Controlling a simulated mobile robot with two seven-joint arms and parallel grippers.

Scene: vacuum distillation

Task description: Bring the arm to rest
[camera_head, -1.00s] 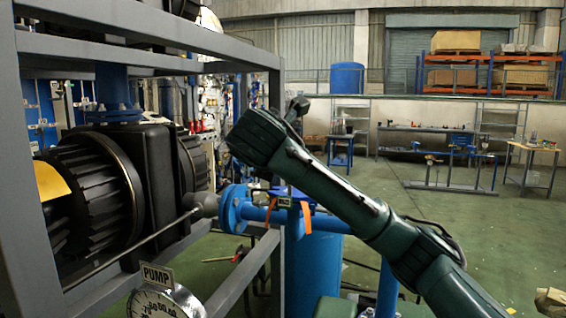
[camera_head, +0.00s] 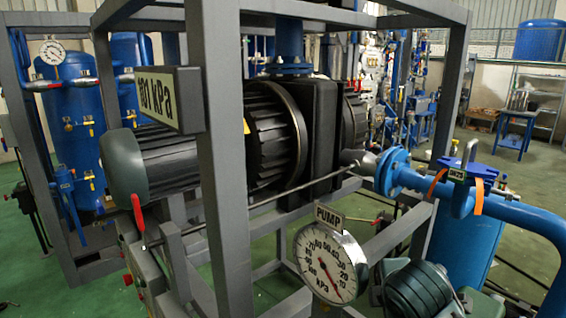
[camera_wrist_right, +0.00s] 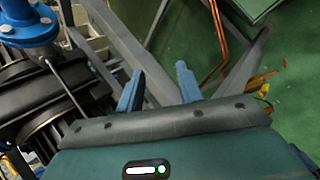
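My right gripper (camera_wrist_right: 160,88) shows in the right wrist view with its two blue-grey fingers apart and nothing between them. In the head view, a folded dark green part of my arm (camera_head: 420,292) is at the bottom, right of the gauge; its gripper is not visible there. My left gripper is in neither view.
A grey frame (camera_head: 222,160) holds a black pump motor (camera_head: 165,165). A round PUMP gauge (camera_head: 328,262) stands before my arm. A blue pipe (camera_head: 520,214) with a valve marked DN25 (camera_head: 460,172) runs at right. Green floor is open at far right and lower left.

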